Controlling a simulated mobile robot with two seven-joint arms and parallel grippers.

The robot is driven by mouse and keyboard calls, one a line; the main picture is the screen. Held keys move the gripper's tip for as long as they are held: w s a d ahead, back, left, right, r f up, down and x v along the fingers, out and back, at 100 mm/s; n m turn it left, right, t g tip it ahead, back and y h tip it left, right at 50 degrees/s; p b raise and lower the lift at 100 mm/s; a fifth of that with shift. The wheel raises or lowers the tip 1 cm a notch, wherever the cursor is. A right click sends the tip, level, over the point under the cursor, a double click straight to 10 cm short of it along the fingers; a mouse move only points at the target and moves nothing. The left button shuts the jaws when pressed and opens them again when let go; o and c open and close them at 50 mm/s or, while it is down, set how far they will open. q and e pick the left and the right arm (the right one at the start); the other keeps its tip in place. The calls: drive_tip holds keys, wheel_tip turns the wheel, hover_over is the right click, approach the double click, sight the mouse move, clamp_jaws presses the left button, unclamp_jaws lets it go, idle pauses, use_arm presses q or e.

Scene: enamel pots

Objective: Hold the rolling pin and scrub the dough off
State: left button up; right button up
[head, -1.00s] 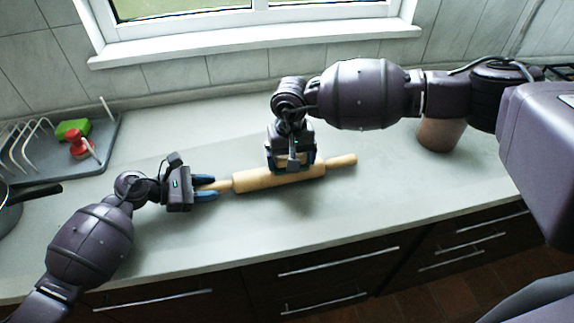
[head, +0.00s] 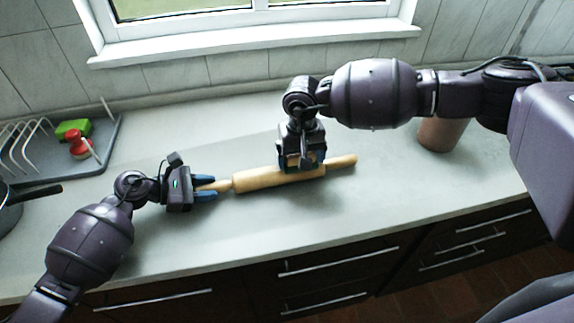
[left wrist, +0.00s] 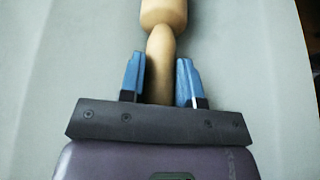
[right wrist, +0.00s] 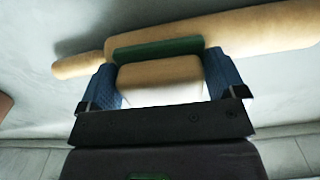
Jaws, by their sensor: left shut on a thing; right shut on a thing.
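The wooden rolling pin (head: 258,178) lies on the counter, slanting slightly up to the right. My left gripper (head: 206,187) is shut on its left handle; the left wrist view shows that handle (left wrist: 160,62) between the blue fingers. My right gripper (head: 302,164) is over the right part of the pin's barrel, pointing down, shut on a sponge. In the right wrist view the sponge (right wrist: 160,82) is pale yellow with a green side, and that side is against or very close to the pin (right wrist: 255,32). I cannot make out any dough on the pin.
A grey drying rack (head: 40,165) stands at the left, with a green block (head: 72,129) and a red-topped item (head: 79,144). A dark pan (head: 12,208) is at the left edge. A brown pot (head: 440,134) stands at the right, below my right arm. Counter in front is clear.

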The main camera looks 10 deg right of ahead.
sight(287, 161)
use_arm(q)
drive_tip(key=shift+r, duration=0.1)
use_arm(e)
drive_tip(key=shift+s+a+f, duration=0.1)
drive_tip(key=shift+a, duration=0.75)
drive_tip(key=shift+s+a+f, duration=0.1)
drive_tip(key=shift+a, duration=0.7)
drive_tip(key=shift+s+a+r, duration=0.1)
drive_tip(key=shift+a, duration=2.1)
wheel_tip(287, 161, up, 2)
drive_tip(key=shift+r, duration=0.1)
wheel_tip(287, 161, up, 11)
drive_tip(key=d, duration=1)
